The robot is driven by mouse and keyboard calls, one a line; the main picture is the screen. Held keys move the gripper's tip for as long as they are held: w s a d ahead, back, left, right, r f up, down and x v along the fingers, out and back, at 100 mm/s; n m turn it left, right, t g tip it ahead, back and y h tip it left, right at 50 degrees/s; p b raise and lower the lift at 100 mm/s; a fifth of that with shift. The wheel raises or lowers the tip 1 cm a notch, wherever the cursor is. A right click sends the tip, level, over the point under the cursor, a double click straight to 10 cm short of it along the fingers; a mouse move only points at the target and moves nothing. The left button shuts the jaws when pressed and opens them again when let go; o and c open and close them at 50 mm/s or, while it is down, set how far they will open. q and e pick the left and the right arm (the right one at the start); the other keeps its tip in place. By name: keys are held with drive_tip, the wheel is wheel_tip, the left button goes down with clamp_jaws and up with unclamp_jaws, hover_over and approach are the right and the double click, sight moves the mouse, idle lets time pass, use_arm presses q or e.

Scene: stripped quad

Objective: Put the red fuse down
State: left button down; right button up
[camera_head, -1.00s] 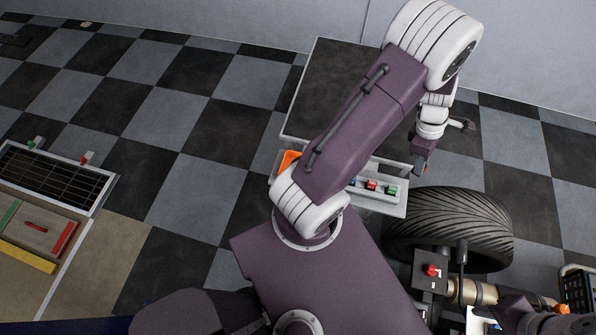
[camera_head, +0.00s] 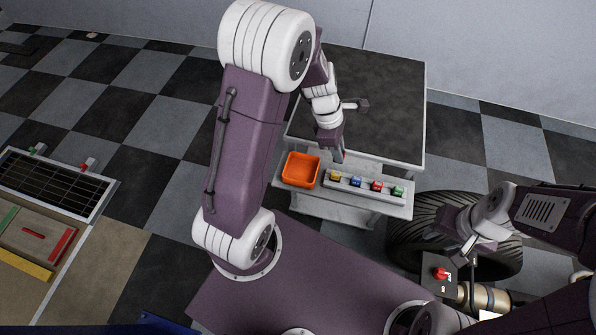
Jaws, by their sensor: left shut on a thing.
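My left gripper (camera_head: 338,155) is above the front of the cart, between the dark top and the front shelf, just right of the orange tray. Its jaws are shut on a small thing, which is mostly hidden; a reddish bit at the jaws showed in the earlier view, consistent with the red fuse. The orange tray (camera_head: 301,171) looks empty. A pale rack (camera_head: 365,195) beside it holds a yellow, a blue, a red and a green piece in a row; the red piece (camera_head: 376,186) sits third. My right gripper (camera_head: 468,243) is near the tyre; its jaws are unclear.
The cart's dark top (camera_head: 375,95) is bare behind the rack. A black tyre (camera_head: 420,215) lies right of the cart. A box with a red knob (camera_head: 440,273) stands in front of it. A bench (camera_head: 40,245) with coloured bars is at the left.

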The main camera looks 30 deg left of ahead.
use_arm(q)
drive_tip(key=s+a+f, duration=0.1)
drive_tip(key=a+f, duration=0.1)
drive_tip(key=a, duration=0.1)
drive_tip(key=s+a+f+b, duration=0.1)
drive_tip(key=a+f, duration=0.1)
drive_tip(key=a, duration=0.2)
drive_tip(key=s+a+f+b, duration=0.1)
drive_tip(key=a+f, duration=0.1)
drive_tip(key=a, duration=0.1)
drive_tip(key=shift+s+a+f, duration=0.15)
drive_tip(key=shift+s+f, duration=0.1)
drive_tip(key=shift+f, duration=0.05)
wheel_tip(320, 180, down, 4)
drive_tip(key=shift+r+b, duration=0.2)
drive_tip(key=shift+b, duration=0.9)
drive_tip(key=shift+f, duration=0.3)
drive_tip(key=shift+r, duration=0.1)
drive_tip(key=c, duration=1.8)
unclamp_jaws()
drive_tip(key=o, duration=0.4)
